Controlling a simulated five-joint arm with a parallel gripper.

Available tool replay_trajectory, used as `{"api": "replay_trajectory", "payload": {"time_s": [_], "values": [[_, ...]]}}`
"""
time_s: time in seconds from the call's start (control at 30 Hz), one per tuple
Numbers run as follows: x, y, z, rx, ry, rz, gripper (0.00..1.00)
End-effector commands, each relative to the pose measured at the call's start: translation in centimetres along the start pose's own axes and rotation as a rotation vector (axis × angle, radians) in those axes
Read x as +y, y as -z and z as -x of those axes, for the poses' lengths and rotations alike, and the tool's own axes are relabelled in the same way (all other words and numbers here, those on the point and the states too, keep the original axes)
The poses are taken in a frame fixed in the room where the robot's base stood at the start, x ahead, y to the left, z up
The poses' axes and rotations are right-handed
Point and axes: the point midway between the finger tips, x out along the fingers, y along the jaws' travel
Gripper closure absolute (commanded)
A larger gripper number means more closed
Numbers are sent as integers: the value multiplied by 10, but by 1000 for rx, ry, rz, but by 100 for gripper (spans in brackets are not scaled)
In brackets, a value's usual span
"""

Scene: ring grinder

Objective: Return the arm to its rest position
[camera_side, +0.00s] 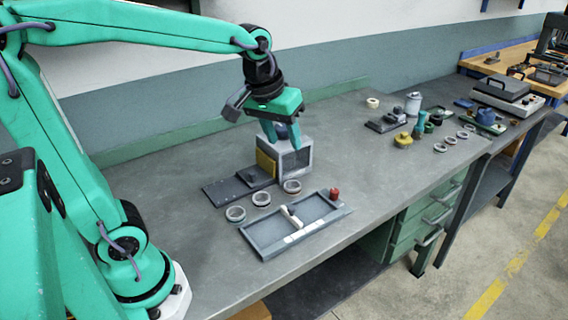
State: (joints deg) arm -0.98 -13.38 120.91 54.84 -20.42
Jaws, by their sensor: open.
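My gripper (282,137) hangs from my green arm, pointing down, with its jaws apart. It is over and in front of the grey box-shaped grinder (297,160), which has a yellow plate (266,163) on its left side. The near finger overlaps the grinder's front in this view, so I cannot tell whether they touch. No ring is seen between the fingers.
A shallow grey tray (268,240) with a divider and a red knob (334,193) lies near the bench's front edge. A dark plate (228,190) lies left of the grinder. Several tools, jars and rings stand farther right. The bench (370,170) between is clear.

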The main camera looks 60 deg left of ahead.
Motion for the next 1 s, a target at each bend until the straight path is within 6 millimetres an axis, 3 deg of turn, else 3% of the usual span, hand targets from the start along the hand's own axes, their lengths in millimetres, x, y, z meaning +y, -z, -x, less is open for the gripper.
{"api": "replay_trajectory", "payload": {"time_s": [0.3,0.6,1.0], "values": [[-18,-54,23,86,-27,-173,55],[-32,-97,27,158,-38,-321,55],[-37,-112,25,181,-39,-374,55]]}}
